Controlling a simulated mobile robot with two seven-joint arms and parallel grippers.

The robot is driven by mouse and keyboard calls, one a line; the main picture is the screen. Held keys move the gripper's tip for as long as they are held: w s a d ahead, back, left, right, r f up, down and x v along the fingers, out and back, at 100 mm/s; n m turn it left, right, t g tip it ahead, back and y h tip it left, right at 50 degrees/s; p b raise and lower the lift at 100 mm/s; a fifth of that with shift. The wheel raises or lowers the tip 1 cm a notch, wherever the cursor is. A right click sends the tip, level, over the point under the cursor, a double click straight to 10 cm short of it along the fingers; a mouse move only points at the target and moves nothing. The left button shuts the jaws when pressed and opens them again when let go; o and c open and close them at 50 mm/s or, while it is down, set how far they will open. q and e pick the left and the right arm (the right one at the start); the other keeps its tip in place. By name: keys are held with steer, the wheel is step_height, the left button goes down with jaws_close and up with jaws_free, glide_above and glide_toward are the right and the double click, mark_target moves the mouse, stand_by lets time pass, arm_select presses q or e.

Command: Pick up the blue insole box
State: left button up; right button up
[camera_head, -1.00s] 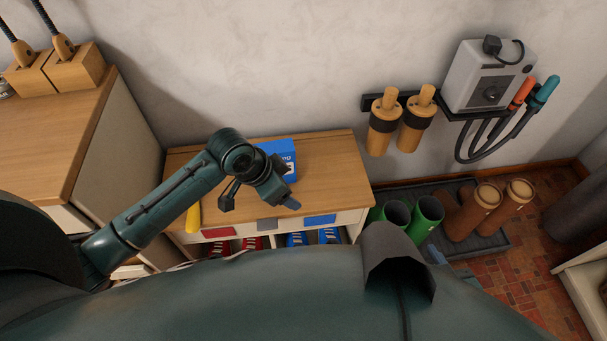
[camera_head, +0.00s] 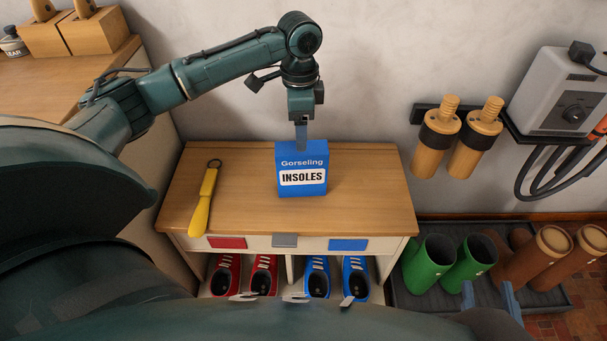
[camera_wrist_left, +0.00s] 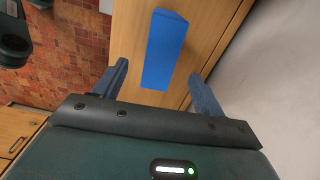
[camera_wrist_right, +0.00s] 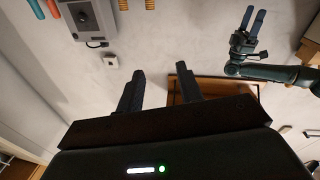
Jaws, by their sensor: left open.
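The blue insole box (camera_head: 302,178) stands upright on the wooden top of the shoe bench (camera_head: 365,195), its label facing me. My left gripper (camera_head: 301,136) points down at the box from above and behind its top edge in the head view. In the left wrist view the left gripper (camera_wrist_left: 158,74) is open, with the blue box (camera_wrist_left: 164,45) showing between and beyond its fingertips, not gripped. My right gripper (camera_head: 490,296) is low at the right of the head view, away from the box. In the right wrist view the right gripper (camera_wrist_right: 160,70) is open and empty.
A yellow shoehorn (camera_head: 203,202) lies left of the box. Red shoes (camera_head: 228,273) and blue shoes (camera_head: 317,275) sit in the cubbies below. Green boots (camera_head: 430,262) stand on a dark tray at right. The benchtop right of the box is clear.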

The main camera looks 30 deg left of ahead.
mark_target(302, 170)
arm_select(q)
step_height(302, 170, down, 3)
steer(key=shift+r+b, duration=0.2)
steer(key=shift+b, duration=0.1)
step_height(302, 170, down, 4)
steer(key=b, duration=0.2)
steer(key=shift+w+f+b, duration=0.1)
steer(key=shift+w+b, duration=0.05)
steer(key=shift+b, duration=0.25)
steer(key=shift+f, duration=0.4)
arm_select(e)
steer(key=shift+a+t+y, duration=0.4)
steer(key=shift+a+y, duration=0.1)
steer(key=shift+y, duration=0.1)
arm_select(q)
steer(key=shift+d, duration=0.1)
steer(key=c, duration=1.4)
steer(key=shift+c, duration=0.2)
